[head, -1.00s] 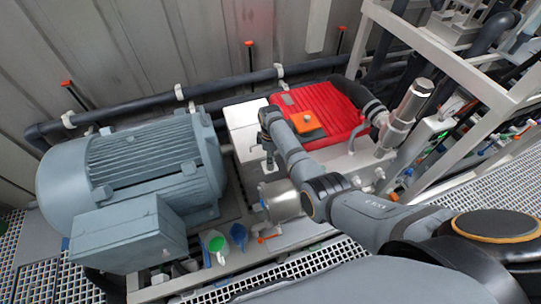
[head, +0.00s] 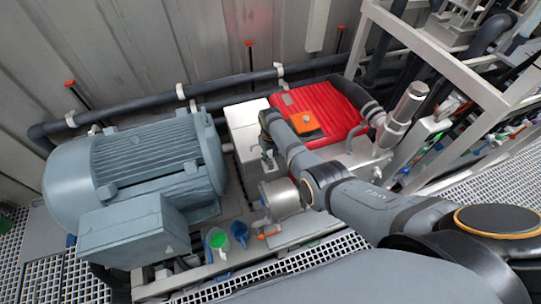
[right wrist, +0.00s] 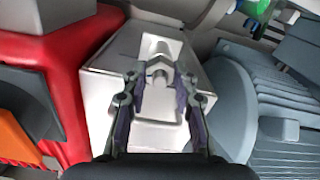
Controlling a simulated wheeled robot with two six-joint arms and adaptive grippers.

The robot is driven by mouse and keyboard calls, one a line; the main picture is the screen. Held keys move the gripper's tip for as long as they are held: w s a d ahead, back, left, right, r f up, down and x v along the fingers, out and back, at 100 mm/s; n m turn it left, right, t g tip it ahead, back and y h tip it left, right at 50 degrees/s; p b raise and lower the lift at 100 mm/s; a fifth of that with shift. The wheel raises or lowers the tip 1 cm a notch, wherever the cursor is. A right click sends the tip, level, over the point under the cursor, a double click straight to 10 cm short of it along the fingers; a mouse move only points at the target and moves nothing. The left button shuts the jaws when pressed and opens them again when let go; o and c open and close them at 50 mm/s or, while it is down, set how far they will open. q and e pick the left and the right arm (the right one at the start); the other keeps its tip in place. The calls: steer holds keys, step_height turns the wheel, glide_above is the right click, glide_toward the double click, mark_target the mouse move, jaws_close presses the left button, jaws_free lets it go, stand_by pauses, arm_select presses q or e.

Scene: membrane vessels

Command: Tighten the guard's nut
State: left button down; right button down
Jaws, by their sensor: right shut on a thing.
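The guard (head: 243,124) is a pale, box-shaped metal cover between the grey motor and the red pump body. It fills the middle of the right wrist view (right wrist: 101,87). Its nut (right wrist: 157,73) sits in a recess on the guard, between my fingertips. My right gripper (right wrist: 158,82) is shut on the nut, with one finger on each side. In the head view my right gripper (head: 269,160) reaches down at the guard, and the nut is too small or hidden to make out. My left gripper is not in view.
The large grey motor (head: 150,160) stands left of the guard. The red pump body (head: 340,115) with an orange block (head: 305,125) is close on the right. A metal cylinder (head: 285,198), a green funnel (head: 217,240) and a blue one (head: 239,232) are in front.

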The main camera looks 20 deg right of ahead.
mark_target(271, 158)
steer(key=shift+w+r+m, duration=0.15)
steer(key=shift+m, duration=1.05)
steer(key=c, duration=1.3)
jaws_free()
steer(key=shift+o, duration=1.3)
step_height(271, 158, up, 12)
